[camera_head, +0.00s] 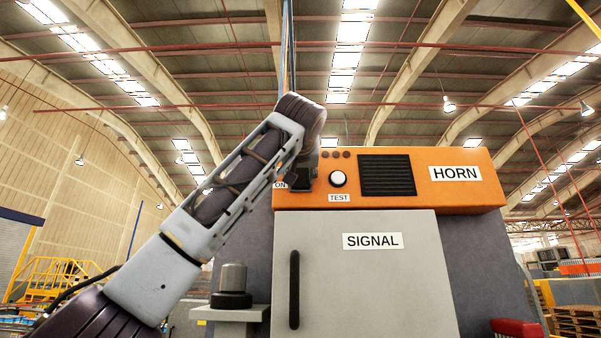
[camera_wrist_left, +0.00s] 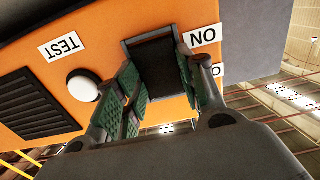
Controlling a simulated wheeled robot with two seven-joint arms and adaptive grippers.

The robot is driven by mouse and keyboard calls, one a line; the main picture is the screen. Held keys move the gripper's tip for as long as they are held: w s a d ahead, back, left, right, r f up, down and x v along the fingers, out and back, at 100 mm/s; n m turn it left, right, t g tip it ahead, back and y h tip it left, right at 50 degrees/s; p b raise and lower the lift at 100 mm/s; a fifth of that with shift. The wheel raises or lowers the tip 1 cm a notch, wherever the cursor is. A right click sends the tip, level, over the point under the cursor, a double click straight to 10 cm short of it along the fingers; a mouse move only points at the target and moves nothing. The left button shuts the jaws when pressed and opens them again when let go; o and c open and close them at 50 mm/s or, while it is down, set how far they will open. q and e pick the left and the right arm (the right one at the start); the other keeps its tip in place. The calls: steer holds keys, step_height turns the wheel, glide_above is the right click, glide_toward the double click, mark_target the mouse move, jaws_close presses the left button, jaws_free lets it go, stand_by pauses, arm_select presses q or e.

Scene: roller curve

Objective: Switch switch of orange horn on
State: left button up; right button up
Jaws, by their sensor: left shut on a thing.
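The orange horn (camera_head: 470,190) is a box with HORN and TEST labels, a white button (camera_head: 338,178) and a black grille, on top of a grey cabinet. Its black rocker-like switch (camera_wrist_left: 158,65) shows in the left wrist view beside the ON label (camera_wrist_left: 203,36), which appears upside down. My left gripper (camera_wrist_left: 165,95) has its green-padded fingers on either side of the switch and is shut on it. In the head view the left gripper (camera_head: 302,178) is at the horn's left end, and my wrist mostly hides the switch. I cannot tell the switch's position. My right gripper is not in view.
Below the horn is a grey cabinet door (camera_head: 365,285) labelled SIGNAL, with a black vertical handle (camera_head: 294,290). A grey cylinder (camera_head: 233,278) on a black base stands on a ledge left of the door. A red part (camera_head: 515,328) shows at the lower right.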

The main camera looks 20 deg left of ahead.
arm_select(q)
steer(key=shift+f+t+b, duration=0.3)
steer(key=shift+t+b, duration=0.4)
steer(key=shift+b, duration=0.8)
steer(key=shift+t+y+b, duration=0.4)
steer(key=shift+t+b, duration=0.3)
steer(key=shift+b, duration=0.3)
steer(key=o, duration=1)
steer(key=shift+s+f, duration=0.1)
steer(key=shift+s, duration=0.05)
steer(key=shift+v, duration=5.85)
